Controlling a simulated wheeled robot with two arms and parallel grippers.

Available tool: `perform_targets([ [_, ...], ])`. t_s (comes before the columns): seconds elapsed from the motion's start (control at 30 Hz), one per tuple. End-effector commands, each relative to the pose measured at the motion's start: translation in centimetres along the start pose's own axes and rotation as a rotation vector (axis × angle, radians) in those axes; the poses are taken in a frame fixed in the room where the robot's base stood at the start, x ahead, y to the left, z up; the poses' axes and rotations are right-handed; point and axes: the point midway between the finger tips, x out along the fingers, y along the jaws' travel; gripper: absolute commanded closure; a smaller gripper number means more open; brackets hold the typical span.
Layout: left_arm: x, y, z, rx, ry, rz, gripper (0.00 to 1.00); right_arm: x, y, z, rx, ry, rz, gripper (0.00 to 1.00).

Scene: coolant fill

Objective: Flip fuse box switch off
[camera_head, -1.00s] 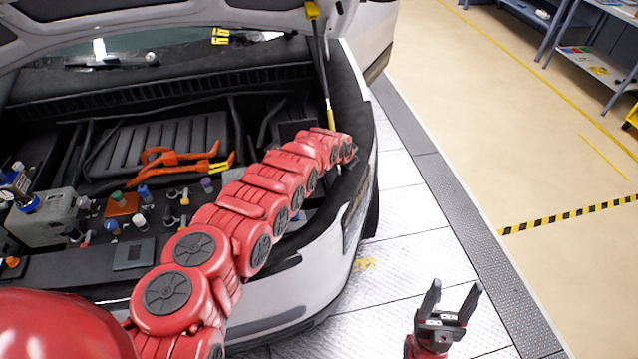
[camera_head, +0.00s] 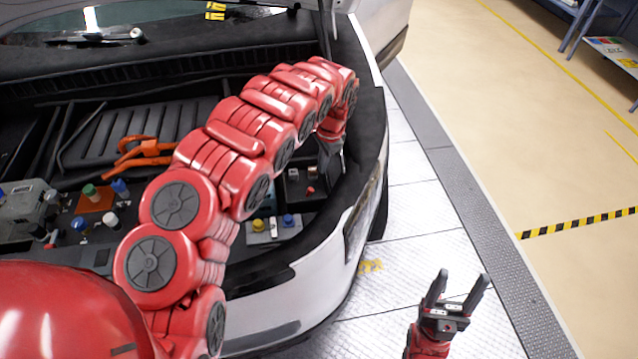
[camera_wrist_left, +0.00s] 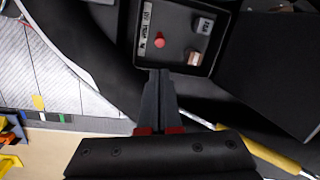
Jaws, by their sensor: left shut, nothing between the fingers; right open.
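The fuse box (camera_head: 293,197) is a dark open box at the right side of the engine bay. Its small red switch (camera_head: 311,190) stands inside. In the left wrist view the box (camera_wrist_left: 140,48) shows a white label strip, the red switch (camera_wrist_left: 159,41) and two small blocks. My left gripper (camera_head: 328,172) hangs close to the box, partly hidden by its own arm. In the left wrist view its closed fingers (camera_wrist_left: 160,73) end at the box's near edge, apart from the switch in the picture. My right gripper (camera_head: 458,292) is open and empty outside the car.
The car's rim (camera_head: 362,110) and the hood strut (camera_head: 328,45) are close to my left arm. The strut's yellow part (camera_wrist_left: 270,157) shows in the left wrist view. The floor (camera_head: 490,130) at right is clear.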

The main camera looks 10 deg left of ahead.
Motion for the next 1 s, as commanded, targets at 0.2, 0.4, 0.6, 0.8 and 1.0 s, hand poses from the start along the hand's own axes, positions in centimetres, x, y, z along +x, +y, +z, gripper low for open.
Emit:
perform_targets([
  [0.2,0.6,0.0,0.0,0.0,0.001,0.0,1.0,0.4,0.0,-0.1,0.0,0.0,0.0,0.39],
  [0.4,3.2,0.1,0.0,0.0,0.002,0.004,1.0,1.4,0.1,-0.2,0.0,0.0,0.0,0.39],
  [0.6,6.0,0.2,-0.1,0.001,0.003,0.004,1.0,2.1,0.1,-0.3,0.0,0.0,0.0,0.39],
  [0.8,8.3,0.2,-0.2,0.001,0.005,0.001,1.0,2.2,0.1,-0.4,0.0,0.0,0.0,0.39],
  [1.0,9.7,0.0,-0.2,0.0,0.004,-0.001,1.0,2.1,0.1,-0.3,0.0,0.0,0.0,0.39],
])
